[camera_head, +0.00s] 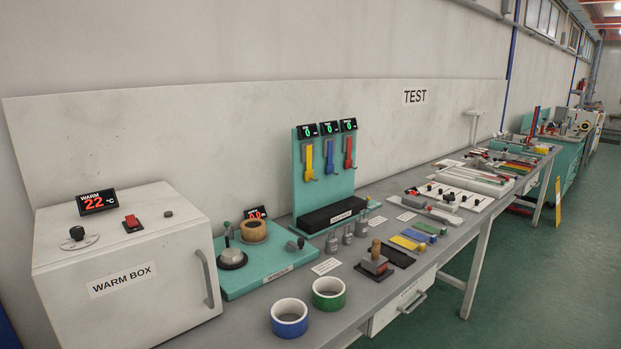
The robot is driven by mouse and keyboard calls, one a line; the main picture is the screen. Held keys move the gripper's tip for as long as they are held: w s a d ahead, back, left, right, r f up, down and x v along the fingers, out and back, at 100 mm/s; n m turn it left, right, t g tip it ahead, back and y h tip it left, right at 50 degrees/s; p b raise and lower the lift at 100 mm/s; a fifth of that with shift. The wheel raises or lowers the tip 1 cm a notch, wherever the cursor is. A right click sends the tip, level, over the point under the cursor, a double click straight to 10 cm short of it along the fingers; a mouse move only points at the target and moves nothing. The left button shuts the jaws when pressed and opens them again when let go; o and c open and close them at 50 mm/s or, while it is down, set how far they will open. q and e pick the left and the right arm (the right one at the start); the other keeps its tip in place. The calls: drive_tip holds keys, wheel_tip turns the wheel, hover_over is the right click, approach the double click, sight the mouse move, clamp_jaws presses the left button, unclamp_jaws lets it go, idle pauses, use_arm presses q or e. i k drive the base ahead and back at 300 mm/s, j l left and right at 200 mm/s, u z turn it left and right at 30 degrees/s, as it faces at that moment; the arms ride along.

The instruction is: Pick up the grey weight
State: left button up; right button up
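Three small grey weights stand upright in a row on the grey bench, in front of the green test stand: a left one (331,244), a middle one (347,236) and a right one (361,227). Each has a narrow top. I cannot tell which one the task means. Nothing is touching them. Neither of my grippers is in view.
The green test stand (310,205) carries yellow, blue and red hanging gauges. The white warm box (125,305) fills the left.

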sight(331, 243)
drive_tip(key=i+l+u, duration=0.15)
drive_tip(key=i+l, duration=0.15)
drive_tip(key=i+l+u, duration=0.35)
drive_tip(key=i+l, duration=0.35)
drive_tip(key=i+l+u, duration=0.15)
drive_tip(key=l, duration=0.25)
drive_tip(key=i+l+u, duration=0.2)
drive_tip(key=i+l, duration=0.15)
drive_tip(key=i+l+u, duration=0.15)
drive_tip(key=l, duration=0.45)
drive_tip(key=i, duration=0.1)
